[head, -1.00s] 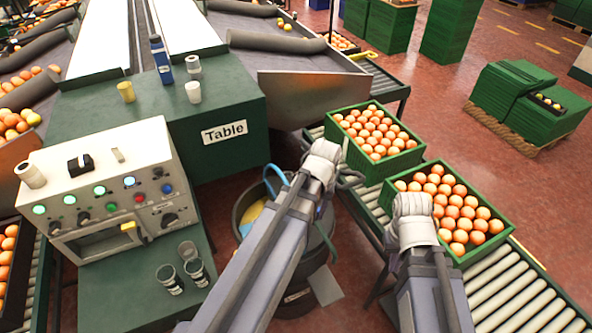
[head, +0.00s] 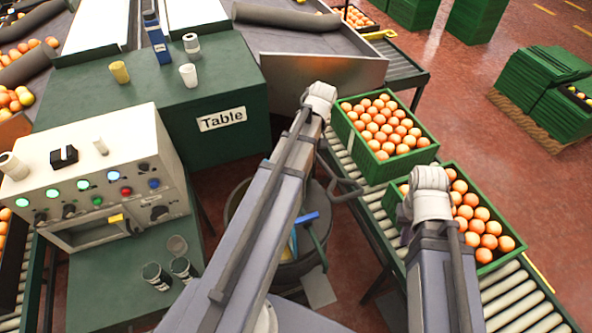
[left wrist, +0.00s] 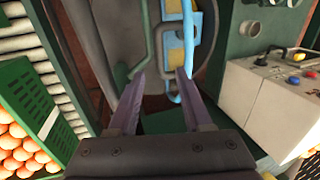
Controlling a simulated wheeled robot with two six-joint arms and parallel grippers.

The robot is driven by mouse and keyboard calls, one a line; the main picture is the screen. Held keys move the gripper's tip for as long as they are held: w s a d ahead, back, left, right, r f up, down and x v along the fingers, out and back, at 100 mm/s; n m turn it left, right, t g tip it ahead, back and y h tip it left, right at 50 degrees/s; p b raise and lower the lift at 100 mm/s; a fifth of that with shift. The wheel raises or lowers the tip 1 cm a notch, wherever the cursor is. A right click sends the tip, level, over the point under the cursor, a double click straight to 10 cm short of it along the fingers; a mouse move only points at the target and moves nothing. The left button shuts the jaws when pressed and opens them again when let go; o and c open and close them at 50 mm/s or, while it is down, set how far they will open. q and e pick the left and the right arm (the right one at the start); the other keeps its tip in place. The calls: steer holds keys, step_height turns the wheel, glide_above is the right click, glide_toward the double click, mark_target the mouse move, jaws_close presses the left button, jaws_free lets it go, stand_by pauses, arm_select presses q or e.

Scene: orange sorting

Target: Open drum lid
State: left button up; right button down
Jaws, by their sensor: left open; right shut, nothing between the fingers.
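The dark grey drum (head: 298,272) stands between the table and the roller conveyor in the head view, largely hidden behind my left arm. A blue bar (head: 308,218) shows at its top. The left wrist view shows a grey rounded panel (left wrist: 98,18), grey bent rods (left wrist: 160,42), a light-blue tube (left wrist: 188,50) and yellow patches. I cannot tell which part is the lid. My left gripper (left wrist: 160,78) is open, its fingertips close to the rods and tube; contact is unclear. My right gripper (head: 404,238) is shut and empty beside the orange crates, mostly hidden by its arm.
Two green crates of oranges (head: 362,160) (head: 508,256) sit on the roller conveyor (head: 505,300) right of the drum. The green table (head: 165,125) and the control box (head: 40,165) stand to the left. Cups (head: 157,277) stand on the lower surface.

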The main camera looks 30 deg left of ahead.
arm_select(q)
steer(key=b+x, duration=0.7)
steer(key=x, duration=0.1)
steer(key=shift+b, duration=0.3)
steer(key=shift+r, duration=0.1)
jaws_close()
steer(key=shift+s, duration=0.1)
stand_by(1.1)
